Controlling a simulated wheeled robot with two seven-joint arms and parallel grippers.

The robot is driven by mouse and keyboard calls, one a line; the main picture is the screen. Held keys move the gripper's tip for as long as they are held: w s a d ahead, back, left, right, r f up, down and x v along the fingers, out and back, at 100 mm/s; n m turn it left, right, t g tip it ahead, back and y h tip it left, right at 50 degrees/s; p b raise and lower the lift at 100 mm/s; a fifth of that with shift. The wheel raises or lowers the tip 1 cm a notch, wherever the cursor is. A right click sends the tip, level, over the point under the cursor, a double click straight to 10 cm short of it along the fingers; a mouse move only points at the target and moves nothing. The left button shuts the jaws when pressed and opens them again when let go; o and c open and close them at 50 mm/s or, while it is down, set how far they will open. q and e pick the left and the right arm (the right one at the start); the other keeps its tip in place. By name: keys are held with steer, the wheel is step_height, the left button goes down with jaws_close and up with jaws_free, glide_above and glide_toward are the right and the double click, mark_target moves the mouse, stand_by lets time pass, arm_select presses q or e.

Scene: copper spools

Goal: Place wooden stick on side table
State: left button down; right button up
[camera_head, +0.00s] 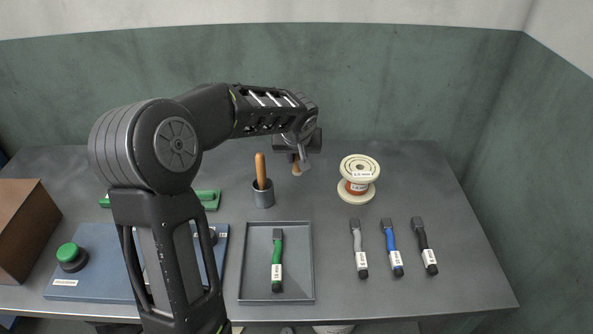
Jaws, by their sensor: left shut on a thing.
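My left gripper (300,157) is above the back middle of the grey table, pointing down and shut on a wooden stick (297,170). Only the light brown lower end of this stick shows; the gripper hides the rest. I cannot tell whether its end touches the table. Another wooden stick (261,172) stands upright in a small grey cup (263,198), just left of the gripper. I cannot make out a side table in this view. My right gripper is not in view.
A copper spool (358,187) stands right of the gripper. A grey tray (300,240) holds a green-handled tool (277,260). Grey, blue (392,247) and black tools lie to the right. A blue panel with a green button (69,253) and a brown box (22,230) are left.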

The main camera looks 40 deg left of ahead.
mark_target(297, 168)
arm_select(q)
steer(key=shift+f, duration=2.5)
steer(key=shift+f, duration=0.1)
steer(key=shift+f+b, duration=0.1)
steer(key=shift+b, duration=0.3)
steer(key=c, duration=1.3)
jaws_free()
steer(key=shift+r+p, duration=0.3)
steer(key=shift+r, duration=0.1)
steer(key=v, duration=1.1)
steer(key=shift+s+r, duration=0.15)
steer(key=shift+r, duration=0.1)
steer(key=shift+d, duration=0.15)
